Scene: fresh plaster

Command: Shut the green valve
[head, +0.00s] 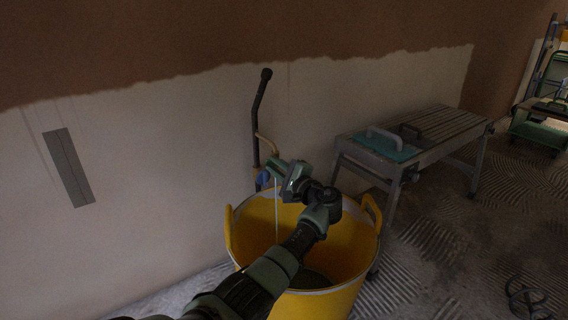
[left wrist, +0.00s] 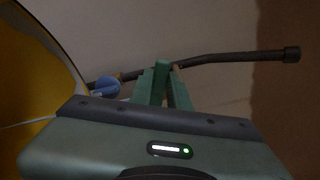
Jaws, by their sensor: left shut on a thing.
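My left gripper (head: 279,168) reaches over the bucket to the pipe by the wall. In the left wrist view its two green fingers (left wrist: 162,88) are closed on a green piece between them, the green valve's handle (left wrist: 162,68). In the head view the gripper largely hides this valve. A blue valve (left wrist: 105,86) sits on the same pipework, beside the fingers; it also shows in the head view (head: 263,178). A thin pale stream (head: 276,212) falls into the yellow bucket (head: 350,245). My right gripper is out of view.
A dark pipe (head: 258,115) rises along the half-plastered wall. A grey work bench (head: 450,125) with a plastering float (head: 384,138) stands to the right. A grey strip (head: 68,166) is on the wall at left. A dark cable lies on the ridged floor at lower right.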

